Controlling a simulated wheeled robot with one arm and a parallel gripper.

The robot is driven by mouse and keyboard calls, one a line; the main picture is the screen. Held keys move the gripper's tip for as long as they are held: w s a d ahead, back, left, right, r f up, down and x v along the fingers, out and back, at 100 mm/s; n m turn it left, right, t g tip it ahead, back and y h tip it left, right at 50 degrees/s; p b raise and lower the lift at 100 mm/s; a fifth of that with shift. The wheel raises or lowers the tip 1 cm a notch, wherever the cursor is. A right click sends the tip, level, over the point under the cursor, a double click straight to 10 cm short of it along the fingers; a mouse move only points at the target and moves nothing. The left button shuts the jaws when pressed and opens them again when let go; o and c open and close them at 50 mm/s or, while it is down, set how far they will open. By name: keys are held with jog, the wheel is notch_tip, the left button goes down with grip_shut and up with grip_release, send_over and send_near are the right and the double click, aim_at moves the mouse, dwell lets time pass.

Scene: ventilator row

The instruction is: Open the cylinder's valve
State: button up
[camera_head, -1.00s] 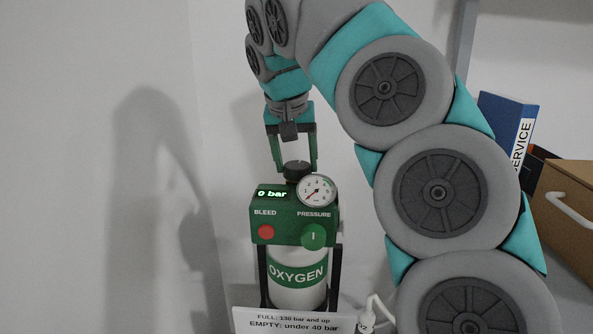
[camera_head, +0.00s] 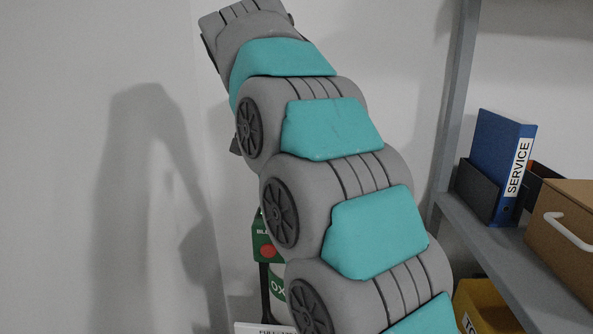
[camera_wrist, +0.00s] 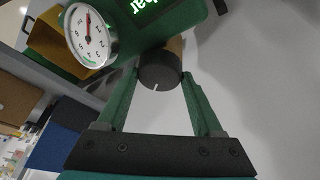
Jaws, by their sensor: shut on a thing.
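In the head view my arm hides most of the oxygen cylinder (camera_head: 277,284). Only a strip of its green valve block (camera_head: 260,244) with the red bleed button (camera_head: 267,251) shows at left. My gripper (camera_wrist: 160,76) is hidden there but shows in the wrist view, where its two green fingers are shut on the dark round valve knob (camera_wrist: 160,70). A short white mark shows on the knob's face. The pressure gauge (camera_wrist: 90,38) is beside the knob; its red needle points up in the picture. The green display (camera_wrist: 147,5) is cut off, with only "bar" readable.
A metal shelf (camera_head: 495,250) at right carries a blue SERVICE binder (camera_head: 502,155) and a brown box (camera_head: 565,220) with a white handle. A yellow bin (camera_head: 483,306) stands below it. A white label plate (camera_head: 262,328) is in front of the cylinder. A bare wall is at left.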

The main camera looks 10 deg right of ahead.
jog(key=shift+m, duration=0.3)
jog(key=o, duration=1.4)
jog(key=shift+c, duration=0.2)
